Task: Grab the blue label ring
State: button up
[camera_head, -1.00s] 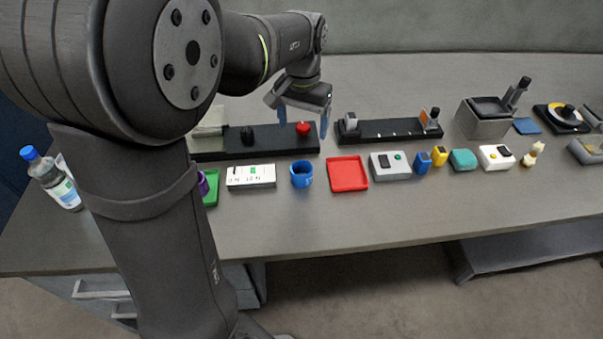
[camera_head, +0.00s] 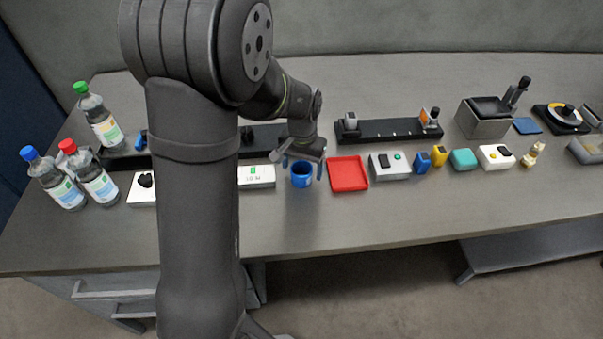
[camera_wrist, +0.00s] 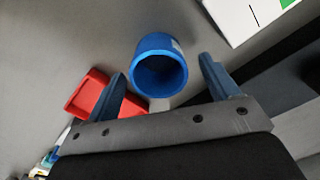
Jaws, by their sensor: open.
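The blue label ring (camera_head: 301,178) stands on the grey table, just left of the red tray. In the wrist view the ring (camera_wrist: 160,68) shows its open hollow end and a pale label patch on its side. My gripper (camera_head: 302,165) is open just above and behind the ring in the head view. In the wrist view my gripper's two blue fingers (camera_wrist: 162,78) are spread wide, with the ring between and slightly beyond them. I see no contact between fingers and ring.
The red tray (camera_head: 348,174) lies close on the right of the ring, and a white box with a display (camera_head: 257,176) on its left. A long black fixture (camera_head: 390,131) stands behind. Bottles (camera_head: 96,180) stand far left. The table in front of the ring is clear.

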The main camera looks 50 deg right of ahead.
jog(key=shift+f, duration=0.55)
jog(key=c, duration=1.1)
jog(key=shift+o, duration=0.2)
jog(key=shift+r, duration=0.2)
